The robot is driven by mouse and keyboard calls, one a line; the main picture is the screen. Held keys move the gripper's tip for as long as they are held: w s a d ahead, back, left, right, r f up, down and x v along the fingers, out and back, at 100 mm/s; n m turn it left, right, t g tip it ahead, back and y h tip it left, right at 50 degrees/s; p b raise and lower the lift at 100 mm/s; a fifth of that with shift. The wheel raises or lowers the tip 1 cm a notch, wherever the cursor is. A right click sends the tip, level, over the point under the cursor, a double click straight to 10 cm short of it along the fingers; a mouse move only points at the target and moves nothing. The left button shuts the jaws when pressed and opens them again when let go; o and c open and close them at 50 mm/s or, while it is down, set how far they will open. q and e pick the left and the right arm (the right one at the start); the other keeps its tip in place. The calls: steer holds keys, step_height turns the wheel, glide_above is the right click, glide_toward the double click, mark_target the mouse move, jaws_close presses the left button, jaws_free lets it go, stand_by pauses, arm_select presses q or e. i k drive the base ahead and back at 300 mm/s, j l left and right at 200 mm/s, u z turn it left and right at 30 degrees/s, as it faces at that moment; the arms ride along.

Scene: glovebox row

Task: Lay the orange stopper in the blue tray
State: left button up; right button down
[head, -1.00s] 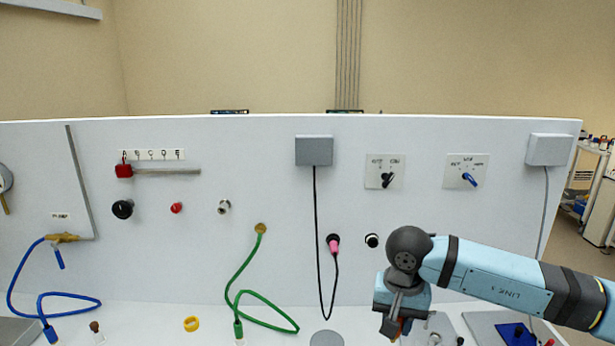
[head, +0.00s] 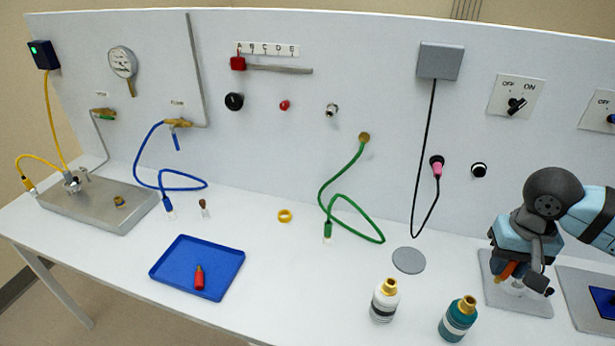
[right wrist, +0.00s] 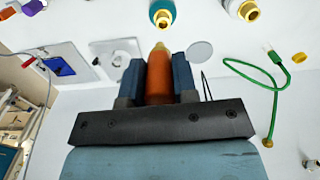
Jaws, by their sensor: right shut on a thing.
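The orange stopper (right wrist: 158,80) is between the two fingers of my right gripper (right wrist: 159,78) in the right wrist view. In the head view, my right gripper (head: 522,272) is at the right, shut on the stopper (head: 507,271), which shows only in part beside a dark finger. The blue tray (head: 178,258) lies on the bench at left of centre, well left of the gripper. A red, dark-tipped item (head: 199,279) lies in it, with bare floor around. My left gripper is not in view.
A white bottle (head: 384,302) and a teal bottle (head: 459,319), both gold-necked, stand between the tray and my right gripper. A grey plate (head: 520,298) lies below the gripper. A green hose (head: 337,201) loops onto the bench near a yellow ring (head: 285,215).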

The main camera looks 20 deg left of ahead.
mark_target(224, 274)
steer(key=i+j+u, duration=0.1)
steer(key=j+u, duration=0.15)
steer(key=j, duration=0.15)
steer(key=i+j+u, duration=0.25)
steer(key=j, duration=0.15)
steer(key=i+j+u, duration=0.1)
steer(key=j+u, duration=0.15)
steer(key=j, duration=0.15)
steer(key=i+j+u, duration=0.3)
steer(key=k+j, duration=0.05)
steer(key=k, duration=0.05)
